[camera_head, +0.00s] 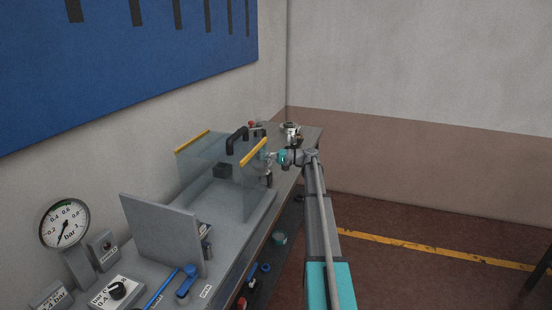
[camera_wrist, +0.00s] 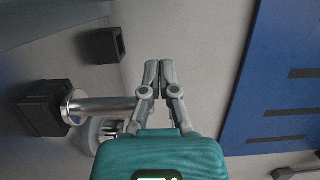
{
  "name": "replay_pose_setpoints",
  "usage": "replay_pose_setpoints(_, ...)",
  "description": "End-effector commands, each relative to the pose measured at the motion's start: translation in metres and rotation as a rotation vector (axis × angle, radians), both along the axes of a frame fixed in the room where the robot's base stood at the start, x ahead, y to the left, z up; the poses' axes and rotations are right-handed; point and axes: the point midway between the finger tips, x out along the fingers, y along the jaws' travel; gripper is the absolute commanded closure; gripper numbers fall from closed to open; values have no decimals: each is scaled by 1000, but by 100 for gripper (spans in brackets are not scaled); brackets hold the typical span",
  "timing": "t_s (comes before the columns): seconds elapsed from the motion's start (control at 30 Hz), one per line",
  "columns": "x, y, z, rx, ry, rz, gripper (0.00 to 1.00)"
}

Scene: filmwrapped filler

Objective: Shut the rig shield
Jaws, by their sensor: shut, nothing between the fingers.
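The rig shield is a clear cover with yellow-edged end panels (camera_head: 257,178) and a black handle (camera_head: 237,139). It stands on the grey bench in the head view, toward its far end. The shield is not clearly seen there.
A pressure gauge (camera_head: 65,223), a black knob (camera_head: 118,291) and a blue-handled valve (camera_head: 187,279) sit at the near end. A metal fitting (camera_head: 291,131) stands at the far end. The wrist view shows a metal cylinder (camera_wrist: 100,107) beside my fingers. Open floor lies right.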

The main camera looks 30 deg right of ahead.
Motion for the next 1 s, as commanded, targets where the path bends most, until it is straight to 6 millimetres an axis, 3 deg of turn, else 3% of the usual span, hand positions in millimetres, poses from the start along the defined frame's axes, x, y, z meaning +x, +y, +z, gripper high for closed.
replay_pose_setpoints(0.3, -22, 28, 0, 0, 0, 0, 100)
replay_pose_setpoints(1.0, -31, 37, 0, 0, 0, -1, 100)
